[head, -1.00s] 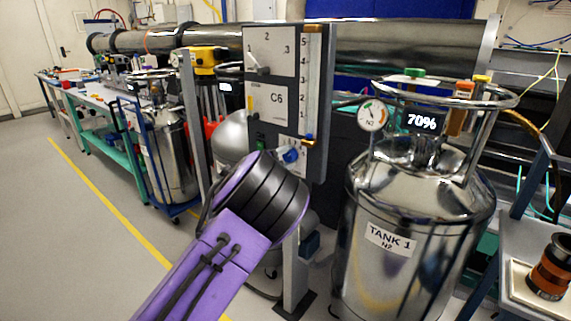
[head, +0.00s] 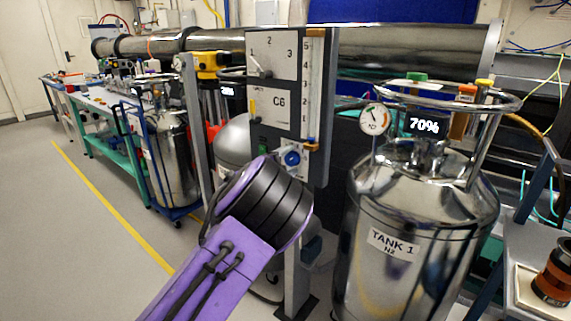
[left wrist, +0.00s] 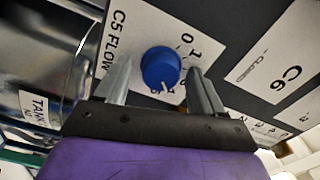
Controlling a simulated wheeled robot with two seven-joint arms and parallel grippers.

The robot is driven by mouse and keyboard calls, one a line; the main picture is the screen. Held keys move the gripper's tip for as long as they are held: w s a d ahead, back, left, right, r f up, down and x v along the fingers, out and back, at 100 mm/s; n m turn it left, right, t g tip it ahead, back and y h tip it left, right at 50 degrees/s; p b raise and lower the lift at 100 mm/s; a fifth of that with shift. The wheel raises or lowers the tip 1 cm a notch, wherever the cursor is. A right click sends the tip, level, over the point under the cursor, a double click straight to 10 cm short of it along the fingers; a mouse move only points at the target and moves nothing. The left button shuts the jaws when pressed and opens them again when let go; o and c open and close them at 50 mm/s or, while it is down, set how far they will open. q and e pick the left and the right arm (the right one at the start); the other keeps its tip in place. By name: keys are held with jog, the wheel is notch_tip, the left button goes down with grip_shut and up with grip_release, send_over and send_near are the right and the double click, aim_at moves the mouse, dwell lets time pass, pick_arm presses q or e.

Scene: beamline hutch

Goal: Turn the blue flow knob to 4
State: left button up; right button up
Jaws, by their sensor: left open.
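The blue flow knob (head: 292,158) is at the bottom of the grey panel, beside a vertical numbered flow scale (head: 313,85). In the left wrist view the knob (left wrist: 160,68) sits on a white plate (left wrist: 140,40) lettered "C5 FLOW", with 0 and 1 readable at its upper right. A white mark on the knob points down in that picture; the figures there are partly hidden. My left gripper (left wrist: 160,88) is open, with one finger on each side of the knob; I cannot tell whether they touch it. In the head view my purple wrist hides the fingers. My right gripper is not in view.
A steel tank (head: 410,235) marked TANK 1, with a gauge and a 70% display, stands close to the right of the panel. The panel's upper dial (head: 268,65) and C6 plate (head: 268,103) are above my wrist. Open floor (head: 70,230) lies to the left.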

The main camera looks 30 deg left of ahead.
pick_arm(q)
jog(key=s+b, duration=0.1)
jog(key=s, duration=0.9)
jog(key=shift+s+a, duration=0.25)
jog(key=shift+a, duration=0.15)
jog(key=s+f+n+g+y+p, duration=0.1)
jog(key=s+f+n+g+y, duration=0.1)
jog(key=s+f+n, duration=0.35)
jog(key=s+f+n+g+y+p, duration=0.1)
jog(key=s+f+n+g+y, duration=0.1)
jog(key=f+n, duration=0.65)
jog(key=s+f+n+g+y+p, duration=0.15)
jog(key=s+f+n, duration=0.25)
jog(key=f, duration=0.6)
jog(key=s+d+f+n+g+p, duration=0.1)
jog(key=s+d+f+g, duration=0.2)
jog(key=s, duration=0.5)
jog(key=s+d+f+n+g+p, duration=0.1)
jog(key=s+d+f+n+g, duration=0.1)
jog(key=s+d+f, duration=0.3)
jog(key=s+d+f+n+g+p, duration=0.1)
jog(key=s+d+f+g, duration=0.3)
jog(key=s, duration=0.8)
jog(key=shift+d+f+n+h, duration=0.25)
jog(key=shift+f+n+h, duration=0.1)
jog(key=shift+h, duration=0.1)
